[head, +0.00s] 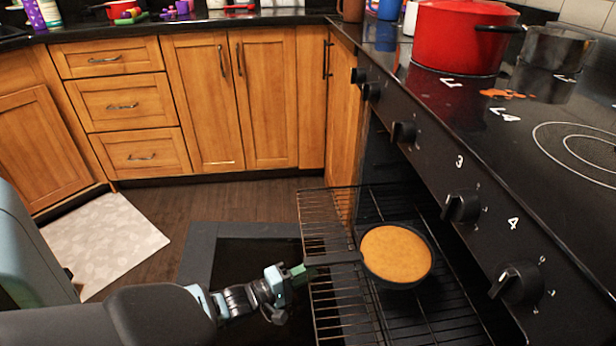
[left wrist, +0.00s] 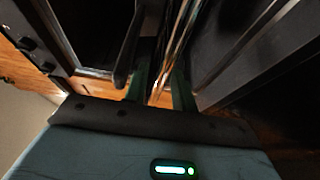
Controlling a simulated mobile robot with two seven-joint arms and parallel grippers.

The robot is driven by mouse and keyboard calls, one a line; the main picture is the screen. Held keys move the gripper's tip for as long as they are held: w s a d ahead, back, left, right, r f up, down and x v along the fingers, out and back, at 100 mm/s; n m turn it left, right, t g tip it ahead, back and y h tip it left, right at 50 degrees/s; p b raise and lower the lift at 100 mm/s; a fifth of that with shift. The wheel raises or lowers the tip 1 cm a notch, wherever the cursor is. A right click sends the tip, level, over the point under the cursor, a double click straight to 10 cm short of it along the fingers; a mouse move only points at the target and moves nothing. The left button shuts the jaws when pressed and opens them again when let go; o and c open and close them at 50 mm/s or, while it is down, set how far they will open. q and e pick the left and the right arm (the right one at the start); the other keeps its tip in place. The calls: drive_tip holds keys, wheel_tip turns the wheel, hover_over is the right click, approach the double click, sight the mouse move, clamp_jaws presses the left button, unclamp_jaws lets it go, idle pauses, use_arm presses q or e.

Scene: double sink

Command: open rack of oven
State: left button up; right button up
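The wire oven rack (head: 330,215) sticks out of the oven, above the lowered oven door (head: 197,258). A black pan (head: 432,268) with a flat golden-brown food (head: 396,254) in it sits on the rack, its handle pointing left over the rack's outer edge. My left gripper (head: 298,272) is at that outer edge, close to the handle's end. In the left wrist view its green fingers (left wrist: 160,92) stand apart, with the rack's wires seen edge-on between them and a dark bar, likely the pan handle, beside them. My right gripper is not in view.
The stove front with knobs (head: 462,207) overhangs the rack on the right. A red pot (head: 460,38) and a metal pot (head: 553,48) stand on the cooktop. Wooden cabinets (head: 200,95) line the back. A light mat (head: 105,240) lies on the open floor at left.

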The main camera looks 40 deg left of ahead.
use_arm(q)
drive_tip(key=shift+o, duration=0.4)
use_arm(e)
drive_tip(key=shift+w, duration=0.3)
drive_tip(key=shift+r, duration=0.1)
use_arm(q)
drive_tip(key=p+v, duration=0.1)
drive_tip(key=v, duration=0.6)
drive_tip(key=shift+s+a, duration=0.15)
drive_tip(key=shift+s, duration=0.2)
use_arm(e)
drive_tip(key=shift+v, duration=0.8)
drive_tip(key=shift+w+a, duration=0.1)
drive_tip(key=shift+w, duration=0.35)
